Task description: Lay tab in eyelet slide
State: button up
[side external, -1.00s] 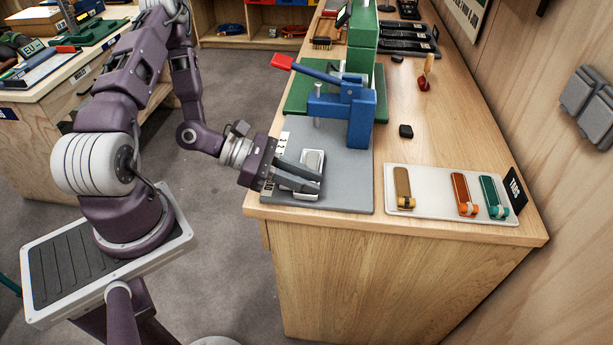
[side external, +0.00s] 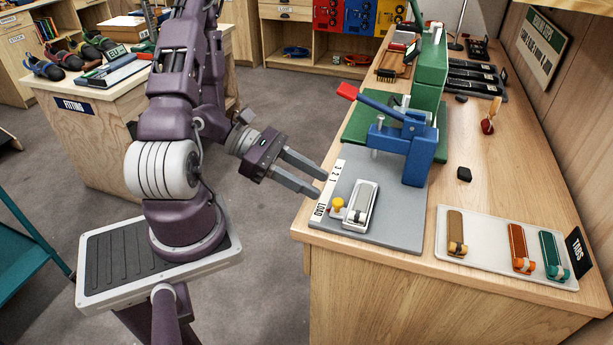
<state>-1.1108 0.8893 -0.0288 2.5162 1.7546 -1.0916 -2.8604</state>
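The eyelet slide (side external: 371,190), a light tray-like piece, lies on the grey plate of the blue press near the bench's front left corner. A grey-green strip (side external: 361,204) shows inside it; I cannot tell whether this is a tab or the slide's own bed. A yellow knob (side external: 337,204) stands at its left. My gripper (side external: 323,185) is up and left of the slide, by the bench's left edge. Its two fingers are apart with nothing between them. Tan (side external: 455,230), orange (side external: 519,246) and teal (side external: 549,252) tabs lie on the white TABS tray (side external: 487,247).
The blue press (side external: 407,150) with its red-tipped lever (side external: 347,91) stands behind the slide. A strip marked LOAD, 1, 2, 3 (side external: 329,190) runs along the plate's left edge. A small black block (side external: 464,174) lies right of the press. Bare bench separates plate and tray.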

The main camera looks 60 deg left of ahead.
jog(key=a+m+y, duration=0.1)
jog(key=w+a+f+m+y, duration=0.1)
jog(key=m, duration=0.1)
jog(key=a+m+g+y, duration=0.1)
jog(key=shift+w+a+f, duration=0.2)
jog(key=shift+w+a, duration=0.05)
jog(key=shift+w, duration=0.15)
jog(key=w+a+r+m+g+y, duration=0.1)
jog(key=w+a+r+m+y, duration=0.15)
jog(key=r+m+y, duration=0.3)
jog(key=w+a+r+m+y, duration=0.1)
jog(key=a+r+m+y, duration=0.3)
jog(key=m, duration=0.2)
jog(key=s+d+r+m+g+h, duration=0.1)
jog(key=s+d+r+m, duration=0.3)
jog(key=s+d, duration=0.3)
jog(key=s+d+r+m+h, duration=0.2)
jog(key=s+d+r+m, duration=0.2)
jog(key=s+d+m, duration=0.3)
jog(key=d, duration=0.3)
jog(key=shift+s+r+g, duration=0.3)
jog(key=shift+r+g, duration=0.1)
